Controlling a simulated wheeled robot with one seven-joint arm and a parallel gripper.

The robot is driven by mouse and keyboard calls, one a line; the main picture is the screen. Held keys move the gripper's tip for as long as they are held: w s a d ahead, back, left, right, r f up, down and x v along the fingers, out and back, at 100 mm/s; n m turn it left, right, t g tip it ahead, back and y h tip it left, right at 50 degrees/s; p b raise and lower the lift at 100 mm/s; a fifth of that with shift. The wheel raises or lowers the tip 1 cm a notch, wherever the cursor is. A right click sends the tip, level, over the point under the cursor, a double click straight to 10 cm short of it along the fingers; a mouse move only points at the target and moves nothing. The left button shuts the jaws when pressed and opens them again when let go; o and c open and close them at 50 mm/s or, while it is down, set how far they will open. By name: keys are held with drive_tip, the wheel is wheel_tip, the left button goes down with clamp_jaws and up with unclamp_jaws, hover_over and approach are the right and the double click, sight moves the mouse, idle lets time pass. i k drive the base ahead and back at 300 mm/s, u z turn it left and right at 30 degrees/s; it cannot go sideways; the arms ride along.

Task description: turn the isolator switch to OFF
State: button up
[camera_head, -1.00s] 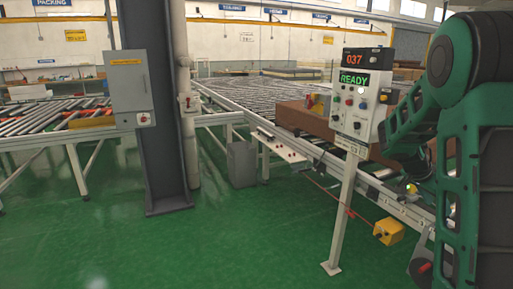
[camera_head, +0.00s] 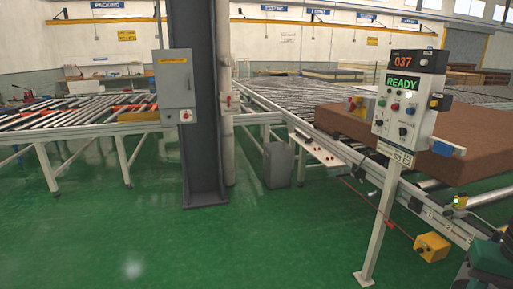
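A grey wall cabinet (camera_head: 174,85) with an orange label hangs on the left side of the dark steel column. A small red and white knob (camera_head: 186,115) sits at its lower right corner. A red handle (camera_head: 229,101) on a pale plate is on the white pipe just right of the column. Which of these is the isolator switch, and its setting, are too small to tell. My gripper is not in view; only a green part of my arm shows at the lower right corner.
A control post (camera_head: 406,100) with a READY display stands at right, before a roller conveyor bearing a brown mattress (camera_head: 468,140). A yellow box (camera_head: 432,247) is near its foot. A grey bin (camera_head: 278,165) stands right of the column (camera_head: 203,150). Green floor in front is clear.

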sight(353, 107)
drive_tip(key=u, duration=0.2)
drive_tip(key=i, duration=0.45)
drive_tip(key=u, duration=0.7)
drive_tip(key=i, duration=1.2)
drive_tip(key=z, duration=0.4)
drive_tip(key=i, duration=1.2)
drive_tip(key=z, duration=0.75)
